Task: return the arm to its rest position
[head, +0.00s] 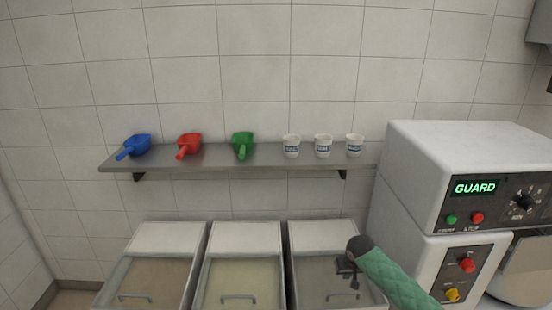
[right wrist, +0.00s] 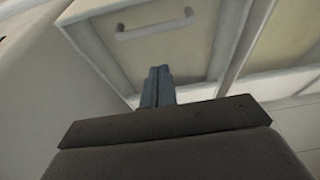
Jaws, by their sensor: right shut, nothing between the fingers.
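My right arm, in a green quilted sleeve, comes in from the lower right of the head view. My right gripper (head: 347,270) is in front of the rightmost bin. In the right wrist view its fingers (right wrist: 158,84) are together and hold nothing. A bin front with a pale handle shows beyond the fingertips there. My left gripper is in neither view.
A wall shelf (head: 220,160) holds blue (head: 138,146), red (head: 188,145) and green (head: 242,144) scoops and three white cups (head: 323,146). Three lidded bins (head: 246,238) stand below. A white machine (head: 450,155) with a GUARD display stands right of my arm.

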